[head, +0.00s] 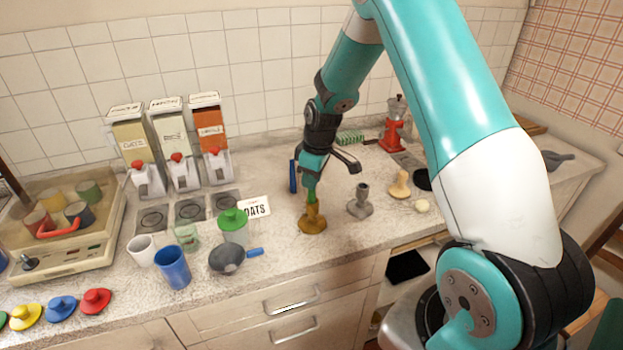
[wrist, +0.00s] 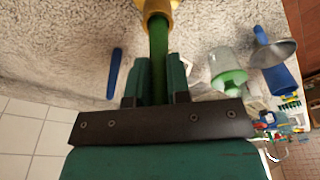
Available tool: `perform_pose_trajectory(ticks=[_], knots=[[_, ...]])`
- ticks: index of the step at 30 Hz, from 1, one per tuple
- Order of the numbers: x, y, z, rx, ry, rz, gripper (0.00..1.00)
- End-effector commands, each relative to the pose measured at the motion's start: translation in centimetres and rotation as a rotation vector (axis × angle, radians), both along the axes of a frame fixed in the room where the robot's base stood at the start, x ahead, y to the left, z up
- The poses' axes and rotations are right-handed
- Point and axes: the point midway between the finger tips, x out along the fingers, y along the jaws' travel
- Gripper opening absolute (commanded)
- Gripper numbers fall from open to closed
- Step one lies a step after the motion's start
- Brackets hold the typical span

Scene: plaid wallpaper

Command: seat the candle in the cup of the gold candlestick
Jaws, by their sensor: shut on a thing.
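My gripper (head: 311,181) is shut on a green candle (head: 311,196) and points down at the counter. In the wrist view the candle (wrist: 159,42) runs between the two fingers (wrist: 159,62) toward the gold candlestick (wrist: 154,6). The gold candlestick (head: 312,222) stands upright on the counter directly below my gripper. The candle's lower end meets the candlestick's cup in both views. I cannot tell how deep it sits inside, as the rim hides its tip. A grey candlestick (head: 360,206) stands to the right, apart from the gold one.
A blue stick (head: 293,176) is close behind and left of my gripper. A pale wooden piece (head: 400,186) is farther right. The counter in front of the gold candlestick is clear.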

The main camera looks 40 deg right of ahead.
Motion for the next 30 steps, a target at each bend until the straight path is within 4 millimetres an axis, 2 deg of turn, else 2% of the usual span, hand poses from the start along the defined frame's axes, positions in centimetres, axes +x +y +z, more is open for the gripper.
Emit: perform_pose_trajectory(ticks=[4,14,15,18,25,30], knots=[[0.0,0.0,-1.2,0.000,0.000,0.000,0.00],[0.0,0.0,-1.6,-0.001,-0.001,0.000,0.00],[0.0,0.0,-1.5,0.000,-0.001,0.000,0.24],[0.0,0.0,-1.5,-0.001,-0.001,0.000,0.43],[0.0,0.0,-1.4,-0.001,-0.001,0.000,0.43],[0.0,-0.1,-0.3,-0.001,-0.006,-0.001,0.43]])
